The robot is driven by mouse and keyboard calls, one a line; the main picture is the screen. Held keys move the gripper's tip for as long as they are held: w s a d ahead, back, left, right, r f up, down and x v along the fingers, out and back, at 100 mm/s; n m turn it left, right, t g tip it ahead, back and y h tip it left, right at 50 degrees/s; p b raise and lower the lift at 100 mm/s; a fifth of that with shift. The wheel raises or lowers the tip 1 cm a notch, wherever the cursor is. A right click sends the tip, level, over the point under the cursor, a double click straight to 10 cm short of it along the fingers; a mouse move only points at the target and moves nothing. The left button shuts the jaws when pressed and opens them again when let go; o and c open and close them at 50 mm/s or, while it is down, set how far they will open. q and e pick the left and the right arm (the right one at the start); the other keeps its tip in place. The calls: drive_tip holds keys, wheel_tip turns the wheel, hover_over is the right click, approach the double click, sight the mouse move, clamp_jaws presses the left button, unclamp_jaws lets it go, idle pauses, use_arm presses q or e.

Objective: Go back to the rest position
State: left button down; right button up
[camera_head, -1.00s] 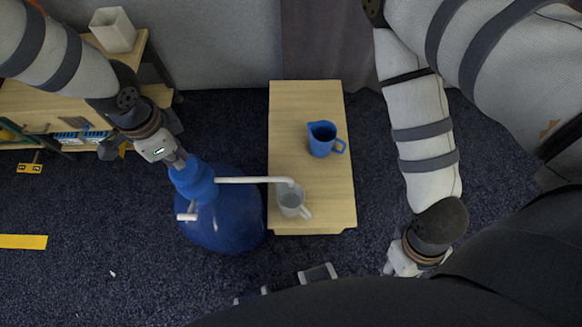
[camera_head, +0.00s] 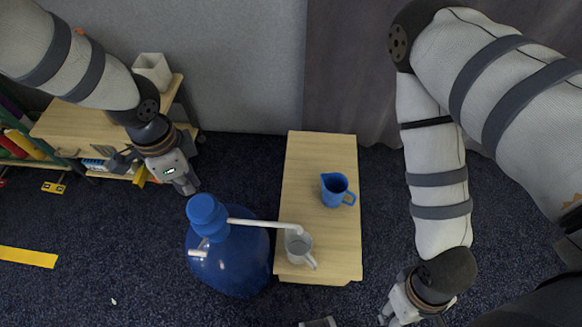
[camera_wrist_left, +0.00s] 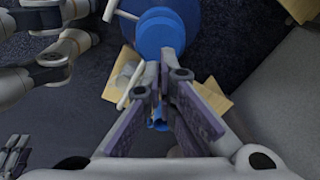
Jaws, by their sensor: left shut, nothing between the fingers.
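My left gripper (camera_head: 189,187) is shut and empty, above and to the left of the blue pump top in the head view. Its fingers also show in the left wrist view (camera_wrist_left: 163,72), pressed together at the tips. My right gripper (camera_head: 392,312) is at the bottom edge of the head view, partly cut off, and its fingers cannot be made out. The big blue water bottle (camera_head: 228,266) stands upright on the floor, and it also shows in the left wrist view (camera_wrist_left: 172,22). Its white spout reaches over a grey cup (camera_head: 297,250).
A low wooden table (camera_head: 310,165) holds the cup and a blue pitcher (camera_head: 336,190). A wooden shelf unit (camera_head: 75,130) with a white container (camera_head: 153,69) on top stands at the left against the wall.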

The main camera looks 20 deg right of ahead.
use_arm(q)
drive_tip(key=s+a+f+n+g+h, duration=0.1)
drive_tip(key=s+a+f+n, duration=0.2)
drive_tip(key=s, duration=0.5)
drive_tip(key=s+f+n+g, duration=0.1)
drive_tip(key=s+f+n, duration=0.35)
drive_tip(key=s, duration=0.35)
drive_tip(key=s+a+f+n+h, duration=0.1)
drive_tip(key=s+a+f+n, duration=0.2)
drive_tip(key=s, duration=0.4)
drive_tip(key=s+a+r+n+y, duration=0.1)
drive_tip(key=s+a+n+y, duration=0.1)
drive_tip(key=s+a+n, duration=0.3)
drive_tip(key=s+n, duration=0.1)
drive_tip(key=s, duration=0.3)
drive_tip(key=shift+s, duration=0.2)
drive_tip(key=shift+a, duration=0.1)
